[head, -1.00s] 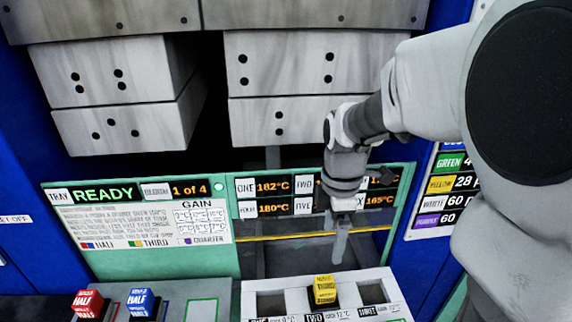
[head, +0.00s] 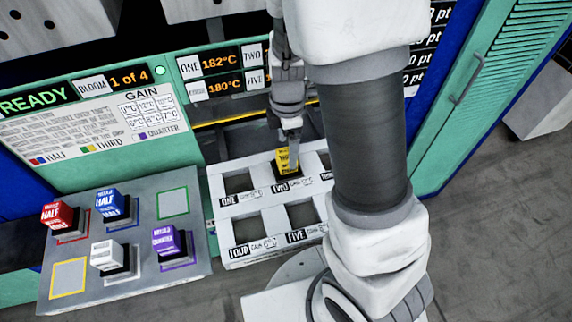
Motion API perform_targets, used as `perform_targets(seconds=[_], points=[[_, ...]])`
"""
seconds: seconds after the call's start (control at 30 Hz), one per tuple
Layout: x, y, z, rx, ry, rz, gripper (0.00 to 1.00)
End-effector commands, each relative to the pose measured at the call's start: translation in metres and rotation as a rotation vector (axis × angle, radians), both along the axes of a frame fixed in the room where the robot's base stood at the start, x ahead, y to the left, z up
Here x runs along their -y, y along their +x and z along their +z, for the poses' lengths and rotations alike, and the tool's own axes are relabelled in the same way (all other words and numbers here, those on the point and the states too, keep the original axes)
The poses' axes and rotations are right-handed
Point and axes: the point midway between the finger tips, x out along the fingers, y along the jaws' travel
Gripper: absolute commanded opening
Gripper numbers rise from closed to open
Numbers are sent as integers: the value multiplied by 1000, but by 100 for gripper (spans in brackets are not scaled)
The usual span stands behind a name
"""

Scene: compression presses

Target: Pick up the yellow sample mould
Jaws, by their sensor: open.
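The yellow sample mould (head: 283,161) stands in the slot marked TWO of the white tray (head: 232,207), in its back row. It is a small block with dark lettering and a dark base. My gripper (head: 292,150) points down at the mould, with a fingertip overlapping its right part in the picture. The jaws are open. The far finger is hidden, so I cannot tell whether the mould is between the fingers or touched.
A grey tray (head: 85,257) at left holds the red (head: 60,217), blue (head: 110,204), white (head: 106,256) and purple (head: 166,241) moulds; its green and yellow outlined places are empty. The press panel (head: 120,150) stands close behind. Other visible white tray slots are empty.

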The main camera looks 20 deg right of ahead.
Motion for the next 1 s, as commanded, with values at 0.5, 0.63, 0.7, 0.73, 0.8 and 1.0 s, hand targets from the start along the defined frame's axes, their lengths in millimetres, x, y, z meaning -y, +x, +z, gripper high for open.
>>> perform_targets(seconds=[0.5,0.63,0.7,0.73,0.8,1.0], points=[[0,3,-38,-1,0,0,92],[0,3,-38,-1,0,-1,78],[0,3,-38,0,0,-1,66],[0,3,-38,-1,0,-1,60],[0,3,-38,0,0,-1,48],[0,3,-38,-1,0,-1,12]])
